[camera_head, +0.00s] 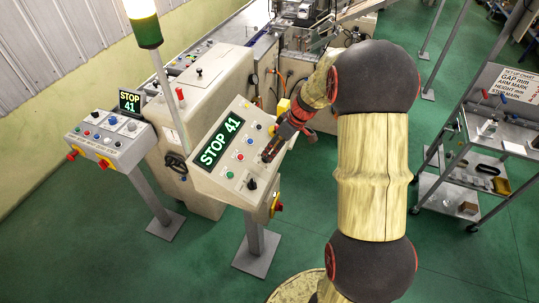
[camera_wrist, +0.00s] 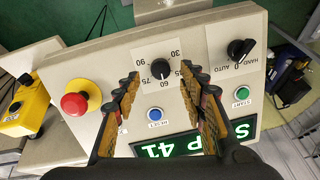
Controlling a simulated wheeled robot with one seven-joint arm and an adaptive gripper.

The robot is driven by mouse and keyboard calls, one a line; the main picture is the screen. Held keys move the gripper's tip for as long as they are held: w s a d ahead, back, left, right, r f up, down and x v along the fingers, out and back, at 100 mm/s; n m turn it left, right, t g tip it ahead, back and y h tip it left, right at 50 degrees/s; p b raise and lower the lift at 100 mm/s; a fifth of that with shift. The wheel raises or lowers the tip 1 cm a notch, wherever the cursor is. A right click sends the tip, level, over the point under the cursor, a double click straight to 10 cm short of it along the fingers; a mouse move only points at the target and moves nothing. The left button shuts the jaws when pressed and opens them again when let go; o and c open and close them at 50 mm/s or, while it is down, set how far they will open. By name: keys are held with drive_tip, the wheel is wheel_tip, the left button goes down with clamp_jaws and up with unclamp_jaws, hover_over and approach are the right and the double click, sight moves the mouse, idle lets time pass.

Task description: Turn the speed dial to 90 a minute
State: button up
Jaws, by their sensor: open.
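The speed dial (camera_wrist: 160,69) is a round black knob on a pale plate in the wrist view. The 90 mark shows on the plate to its left and the 30 mark to its right; the exact pointer direction is too small to tell. My gripper (camera_wrist: 163,82) is open, with one finger on either side of the knob; I cannot tell whether they touch it. In the head view my gripper (camera_head: 267,156) is over the right part of the sloped control panel (camera_head: 212,183), near the dial, which I cannot make out there. The green display (camera_head: 219,143) reads STOP 41.
Around the dial are a red emergency button (camera_wrist: 74,103) on yellow, a blue reset button (camera_wrist: 155,114), a green start button (camera_wrist: 242,92) and a black HAND/AUTO selector (camera_wrist: 240,49). A second console (camera_head: 108,143) stands left, a trolley (camera_head: 480,165) right.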

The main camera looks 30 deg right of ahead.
drive_tip(key=shift+x, duration=1.9)
drive_tip(key=shift+c, duration=0.3)
clamp_jaws()
